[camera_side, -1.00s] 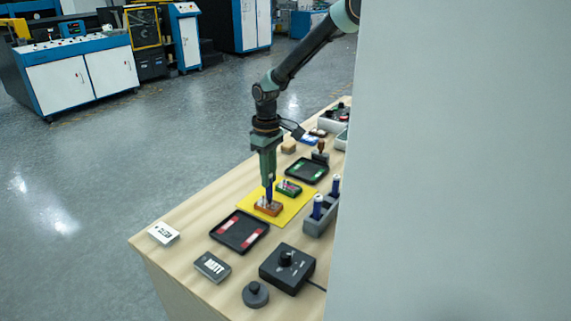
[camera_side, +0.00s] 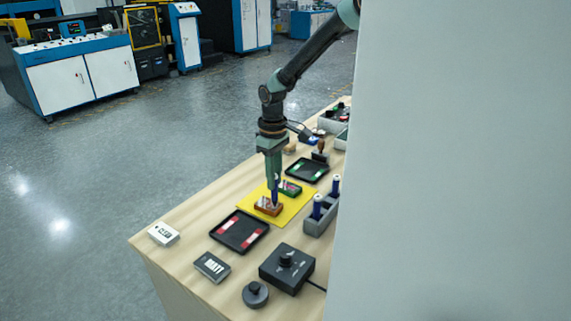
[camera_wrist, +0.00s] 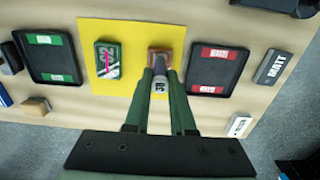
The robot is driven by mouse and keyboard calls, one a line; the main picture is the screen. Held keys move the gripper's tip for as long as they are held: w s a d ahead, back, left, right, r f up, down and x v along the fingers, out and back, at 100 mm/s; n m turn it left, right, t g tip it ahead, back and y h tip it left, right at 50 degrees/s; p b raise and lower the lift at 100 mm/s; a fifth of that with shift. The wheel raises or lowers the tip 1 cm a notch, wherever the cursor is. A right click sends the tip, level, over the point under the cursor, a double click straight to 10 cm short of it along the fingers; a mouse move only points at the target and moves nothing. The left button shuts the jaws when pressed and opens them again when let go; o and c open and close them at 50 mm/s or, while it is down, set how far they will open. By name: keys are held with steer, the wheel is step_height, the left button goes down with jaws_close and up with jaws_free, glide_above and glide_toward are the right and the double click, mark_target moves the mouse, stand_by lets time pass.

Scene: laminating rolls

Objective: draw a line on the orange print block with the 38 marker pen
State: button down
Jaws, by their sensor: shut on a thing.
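My gripper (camera_side: 273,180) is shut on a dark blue marker pen (camera_side: 275,197), held upright with its tip down. In the wrist view the pen (camera_wrist: 160,86) shows the label 38 between my fingers. The orange print block (camera_side: 266,209) lies on a yellow mat (camera_side: 299,207). The pen tip is at the right part of the block's top in the side view; I cannot tell whether it touches. In the wrist view the pen and fingers partly cover the block (camera_wrist: 177,48). I cannot make out a fresh line on it.
A green block (camera_wrist: 108,60) with a pink streak lies beside it on the mat. A black tray with red labels (camera_side: 239,231), a green-labelled tray (camera_side: 307,170), a grey holder with pens (camera_side: 318,223) and a black knob box (camera_side: 288,267) stand around.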

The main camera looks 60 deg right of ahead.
steer(key=shift+r, duration=3)
steer(key=shift+a, duration=0.1)
steer(key=s+a+r, duration=0.3)
steer(key=s+a, duration=0.2)
steer(key=a, duration=0.4)
steer(key=shift+s+a+r, duration=0.25)
steer(key=shift+r, duration=0.05)
